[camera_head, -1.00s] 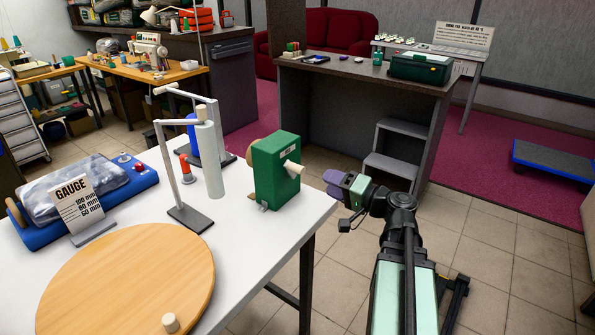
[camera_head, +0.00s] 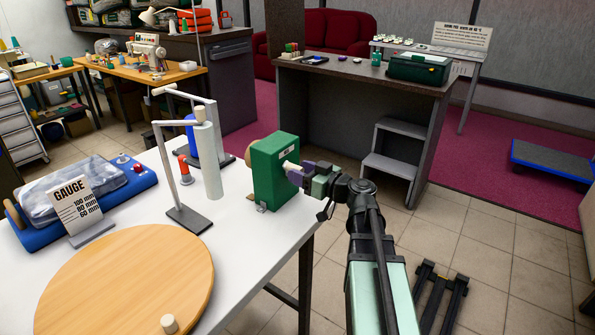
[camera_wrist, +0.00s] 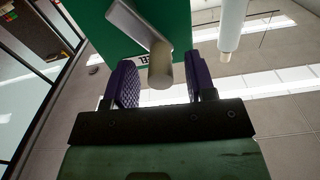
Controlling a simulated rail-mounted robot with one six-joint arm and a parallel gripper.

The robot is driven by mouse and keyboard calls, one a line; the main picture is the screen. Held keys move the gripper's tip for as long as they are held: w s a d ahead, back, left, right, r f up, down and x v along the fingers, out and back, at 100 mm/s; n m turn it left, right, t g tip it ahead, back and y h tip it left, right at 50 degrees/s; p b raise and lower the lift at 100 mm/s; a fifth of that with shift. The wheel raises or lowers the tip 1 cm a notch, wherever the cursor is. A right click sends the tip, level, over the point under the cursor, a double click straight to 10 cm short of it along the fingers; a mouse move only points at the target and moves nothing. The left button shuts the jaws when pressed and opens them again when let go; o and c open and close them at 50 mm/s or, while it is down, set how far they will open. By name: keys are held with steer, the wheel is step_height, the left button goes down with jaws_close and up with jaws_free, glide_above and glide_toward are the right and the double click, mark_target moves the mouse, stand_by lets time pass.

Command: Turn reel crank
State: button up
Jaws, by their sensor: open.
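The reel is a green box (camera_head: 267,172) near the right edge of the white table. Its crank has a grey arm (camera_wrist: 132,22) and a pale round knob (camera_wrist: 160,68) that sticks out toward me. My gripper (camera_head: 295,174) is at the crank side of the box. In the wrist view my gripper (camera_wrist: 163,84) is open, with purple ridged fingers on either side of the knob. The knob's end lies between the fingers, and a gap shows on each side. In the head view the fingers partly hide the knob.
A round wooden disc (camera_head: 130,282), a gauge card (camera_head: 76,206), a blue bagging unit (camera_head: 130,185) and a stand with a white roll (camera_head: 208,160) occupy the table. A dark counter (camera_head: 335,110) with grey steps (camera_head: 393,160) stands behind.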

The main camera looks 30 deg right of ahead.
steer(key=shift+x, duration=0.75)
steer(key=c, duration=0.9)
steer(key=shift+d+r+m, duration=0.1)
steer(key=shift+m, duration=0.2)
steer(key=shift+w+d+r+m+p, duration=0.1)
steer(key=shift+w+d+m+p, duration=0.1)
steer(key=shift+m, duration=0.35)
steer(key=shift+w+d+r+m+p, duration=0.1)
steer(key=shift+d+m, duration=0.1)
steer(key=shift+m, duration=0.35)
steer(key=shift+w+d+r+m, duration=0.1)
steer(key=shift+d+m, duration=0.2)
steer(key=shift+m, duration=0.5)
steer(key=shift+w+d+m, duration=0.15)
steer(key=shift+d+m, duration=0.1)
steer(key=shift+m, duration=0.55)
